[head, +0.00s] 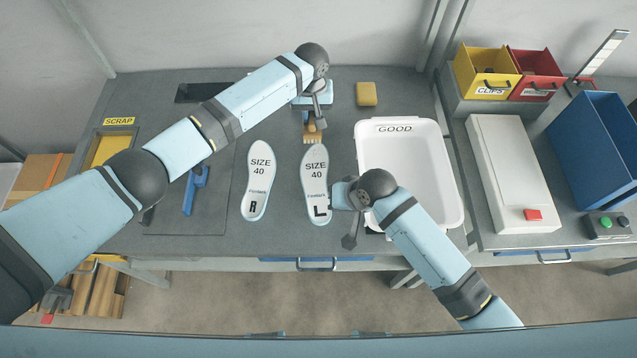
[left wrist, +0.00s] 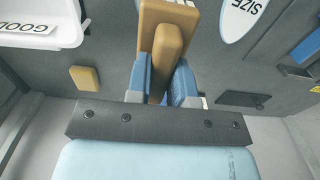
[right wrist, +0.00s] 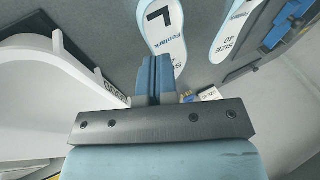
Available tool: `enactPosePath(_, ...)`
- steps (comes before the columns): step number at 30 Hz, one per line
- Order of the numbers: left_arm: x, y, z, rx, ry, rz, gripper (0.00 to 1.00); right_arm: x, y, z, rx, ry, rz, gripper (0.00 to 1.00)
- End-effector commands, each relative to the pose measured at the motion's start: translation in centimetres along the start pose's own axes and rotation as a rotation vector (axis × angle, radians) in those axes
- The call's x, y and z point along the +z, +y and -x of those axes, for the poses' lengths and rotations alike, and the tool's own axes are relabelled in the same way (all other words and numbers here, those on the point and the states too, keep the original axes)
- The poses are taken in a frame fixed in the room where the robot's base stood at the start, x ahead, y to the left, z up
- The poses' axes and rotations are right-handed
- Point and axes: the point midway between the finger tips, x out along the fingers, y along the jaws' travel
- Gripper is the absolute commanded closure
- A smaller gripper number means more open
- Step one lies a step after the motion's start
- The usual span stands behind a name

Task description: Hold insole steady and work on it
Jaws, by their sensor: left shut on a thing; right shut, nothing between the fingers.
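The white left insole (head: 316,165), marked SIZE 40 and L, lies flat on the grey table. It also shows in the right wrist view (right wrist: 166,28). The matching right insole (head: 258,178) lies to its left. My left gripper (left wrist: 161,82) is shut on a wooden brush (left wrist: 168,45), whose bristles are at the far toe end of the left insole; I cannot tell whether they touch it. My right gripper (head: 334,207) is shut and empty at the right edge of the left insole's heel, beside the L. Contact there is unclear.
A white GOOD tray (head: 452,190) stands close right of my right gripper. A yellow block (head: 366,94) lies behind it. A blue tool (head: 189,194) lies on the left mat, near the yellow SCRAP bin (head: 110,148).

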Motion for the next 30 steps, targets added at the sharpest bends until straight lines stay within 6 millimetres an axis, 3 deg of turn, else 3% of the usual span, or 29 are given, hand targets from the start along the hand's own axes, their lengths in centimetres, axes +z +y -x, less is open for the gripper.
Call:
enactPosePath(3,0.0,0.0,0.0,0.000,0.000,0.000,1.00,-0.4,-3.0,-1.0,0.077,-0.102,0.006,1.00)
enactPosePath(8,0.0,0.0,0.0,0.000,0.000,0.000,1.00,-0.4,-4.5,-1.6,0.222,-0.191,-0.002,1.00)
enactPosePath(19,0.0,0.0,0.0,0.000,0.000,0.000,1.00,-0.5,-4.2,-2.2,0.402,-0.233,-0.022,1.00)
enactPosePath(30,0.0,0.0,0.0,0.000,0.000,0.000,1.00,0.3,-2.9,-5.5,0.400,-0.233,-0.022,1.00)
